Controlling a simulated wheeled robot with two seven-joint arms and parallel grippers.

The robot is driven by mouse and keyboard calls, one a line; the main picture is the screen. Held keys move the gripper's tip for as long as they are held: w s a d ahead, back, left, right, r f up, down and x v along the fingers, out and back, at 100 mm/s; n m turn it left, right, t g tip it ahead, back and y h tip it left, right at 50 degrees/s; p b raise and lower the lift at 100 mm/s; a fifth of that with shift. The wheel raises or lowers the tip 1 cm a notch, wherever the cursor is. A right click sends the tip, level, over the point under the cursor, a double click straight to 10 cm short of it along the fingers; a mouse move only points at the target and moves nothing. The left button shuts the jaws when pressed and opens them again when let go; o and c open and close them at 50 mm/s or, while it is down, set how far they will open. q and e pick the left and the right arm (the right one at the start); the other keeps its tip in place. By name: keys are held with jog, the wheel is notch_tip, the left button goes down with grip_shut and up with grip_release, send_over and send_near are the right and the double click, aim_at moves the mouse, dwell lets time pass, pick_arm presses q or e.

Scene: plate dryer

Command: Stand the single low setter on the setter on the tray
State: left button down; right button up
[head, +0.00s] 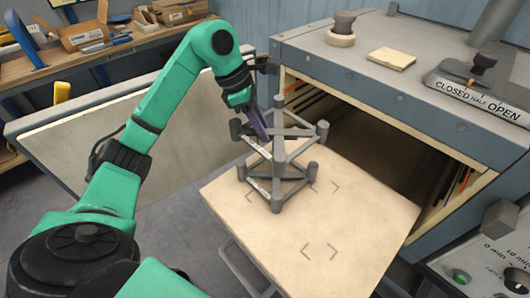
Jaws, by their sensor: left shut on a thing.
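Two grey open-frame setters with corner posts show one above the other at the tray's far left part. The lower setter (293,189) stands on the pale tray (355,215). My left gripper (264,136) reaches down from above and is shut on the upper setter (300,131), at a bar on its left side. The upper setter is roughly level over the lower one. Their posts overlap in the view, so I cannot tell whether they touch. The far posts are partly hidden by nearer bars. My right gripper is not in view.
The tray sticks out of the open dryer (370,62). Corner marks (320,250) show on its bare near part. The dryer's open door (95,135) stands at the left. A workbench (90,50) stands behind.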

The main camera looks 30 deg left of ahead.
pick_arm(q)
jog(key=f, duration=0.8)
jog(key=shift+w+f, duration=0.2)
jog(key=shift+f, duration=0.1)
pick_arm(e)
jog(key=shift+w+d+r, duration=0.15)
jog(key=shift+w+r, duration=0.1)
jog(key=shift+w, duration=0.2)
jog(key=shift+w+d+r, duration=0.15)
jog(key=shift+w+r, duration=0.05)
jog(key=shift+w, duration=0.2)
pick_arm(q)
jog(key=shift+f, duration=0.4)
jog(key=c, duration=1.1)
grip_release()
jog(key=shift+f, duration=0.1)
jog(key=o, duration=0.4)
jog(key=shift+o, duration=0.2)
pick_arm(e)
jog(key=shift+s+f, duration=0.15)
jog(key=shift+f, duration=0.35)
pick_arm(q)
jog(key=shift+r, duration=0.2)
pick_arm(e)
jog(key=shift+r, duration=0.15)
